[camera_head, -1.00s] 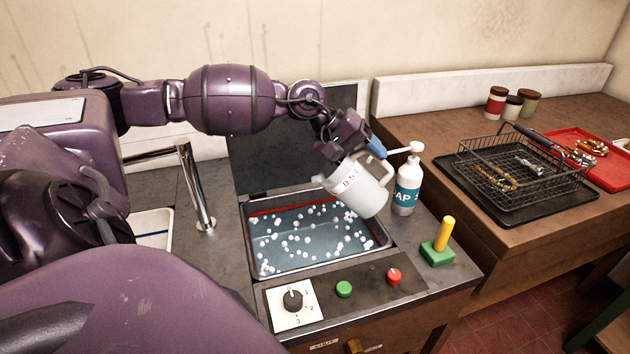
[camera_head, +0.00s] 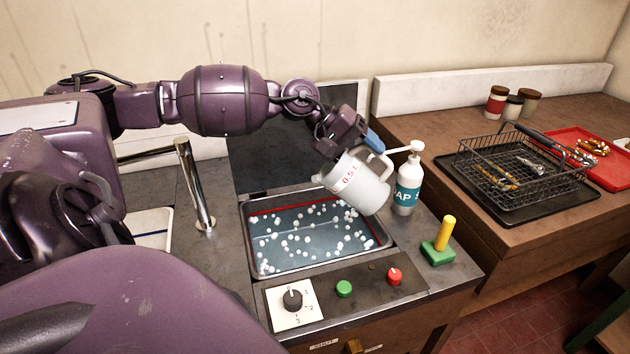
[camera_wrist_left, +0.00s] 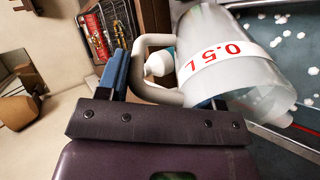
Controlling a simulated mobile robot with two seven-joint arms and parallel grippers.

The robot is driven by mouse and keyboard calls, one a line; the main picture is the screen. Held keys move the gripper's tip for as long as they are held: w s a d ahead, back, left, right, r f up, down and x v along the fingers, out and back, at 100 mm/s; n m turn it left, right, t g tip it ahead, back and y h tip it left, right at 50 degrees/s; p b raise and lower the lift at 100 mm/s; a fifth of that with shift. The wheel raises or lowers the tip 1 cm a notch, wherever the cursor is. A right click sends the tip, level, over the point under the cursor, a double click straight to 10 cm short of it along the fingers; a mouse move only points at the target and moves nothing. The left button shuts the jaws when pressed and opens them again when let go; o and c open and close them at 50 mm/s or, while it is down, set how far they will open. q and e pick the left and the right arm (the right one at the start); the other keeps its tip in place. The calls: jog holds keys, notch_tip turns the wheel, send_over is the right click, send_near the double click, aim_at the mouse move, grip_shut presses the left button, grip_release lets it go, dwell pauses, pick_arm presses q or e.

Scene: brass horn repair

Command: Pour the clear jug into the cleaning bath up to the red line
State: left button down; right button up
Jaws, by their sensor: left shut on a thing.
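The clear jug (camera_head: 356,186), marked "0.5 L" in red, is held tilted over the right part of the cleaning bath, its mouth towards the left. My left gripper (camera_head: 362,140) is shut on its handle; the left wrist view shows the jug (camera_wrist_left: 228,75) and its pale handle (camera_wrist_left: 143,70) between my blue fingers (camera_wrist_left: 165,95). The cleaning bath (camera_head: 262,273) is a metal basin of bluish liquid with white foam bits. The red line (camera_head: 285,207) shows on its back wall, above the liquid. I cannot make out a stream from the jug. My right gripper is not in view.
A soap bottle (camera_head: 406,185) stands close right of the jug. A green block with a yellow handle (camera_head: 440,243), a dial (camera_head: 292,300), and green (camera_head: 344,289) and red (camera_head: 394,276) buttons are in front. A tap (camera_head: 194,185) stands left. A wire basket (camera_head: 520,172) is on the right counter.

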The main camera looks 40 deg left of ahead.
aim_at(347, 152)
pick_arm(q)
jog(key=shift+s+a+r+t+h, duration=0.2)
jog(key=shift+a+r+t+h, duration=0.15)
jog(key=shift+r+h, duration=0.2)
jog(key=shift+s+a+r+t+h, duration=0.25)
jog(key=shift+a+r+h, duration=0.15)
jog(key=shift+r+h, duration=0.1)
dwell(2.3)
jog(key=shift+a+b, duration=0.1)
jog(key=shift+b, duration=0.2)
dwell(0.4)
jog(key=shift+s+a+r+t+h, duration=0.15)
jog(key=shift+a+r+t+h, duration=0.05)
jog(key=shift+t+h, duration=0.1)
dwell(0.8)
jog(key=shift+s+a+r+h+b, duration=0.2)
jog(key=shift+a+h+b, duration=0.05)
jog(key=shift+h+b, duration=0.1)
dwell(0.9)
